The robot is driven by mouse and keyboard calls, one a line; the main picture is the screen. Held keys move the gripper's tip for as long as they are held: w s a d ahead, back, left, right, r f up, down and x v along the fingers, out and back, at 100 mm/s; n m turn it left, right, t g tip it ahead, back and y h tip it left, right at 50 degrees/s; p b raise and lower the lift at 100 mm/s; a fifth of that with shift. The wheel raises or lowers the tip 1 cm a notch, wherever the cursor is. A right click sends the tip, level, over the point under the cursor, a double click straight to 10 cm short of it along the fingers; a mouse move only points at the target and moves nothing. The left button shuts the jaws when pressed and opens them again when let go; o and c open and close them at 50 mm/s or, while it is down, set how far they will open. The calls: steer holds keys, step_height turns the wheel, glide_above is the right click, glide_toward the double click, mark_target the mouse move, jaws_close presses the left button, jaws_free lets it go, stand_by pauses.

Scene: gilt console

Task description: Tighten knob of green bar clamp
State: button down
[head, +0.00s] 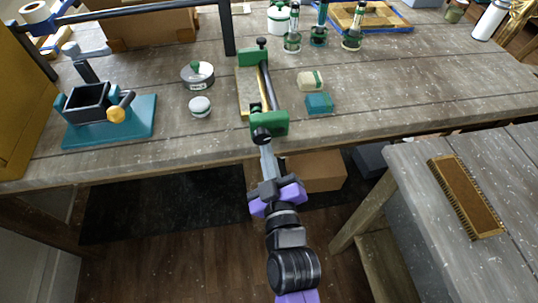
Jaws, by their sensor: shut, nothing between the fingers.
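The green bar clamp (270,124) lies on the wooden workbench near its front edge, with a green block at each end and a dark bar between them. Its black knob (262,134) sits at the near end, by the bench edge. Another small black knob shows at the far end. My gripper (267,148) is shut and empty, pointing at the near knob from the front. Its tips are right by the knob; I cannot tell whether they touch it. The fingertips' far side is hidden.
Bottles (292,42) stand behind. A brush (465,198) lies on the right table.

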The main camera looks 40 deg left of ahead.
steer(key=shift+r, duration=0.25)
steer(key=b+v, duration=0.2)
steer(key=v, duration=0.4)
steer(key=shift+d+f, duration=0.15)
steer(key=shift+f, duration=0.1)
steer(key=shift+w, duration=0.15)
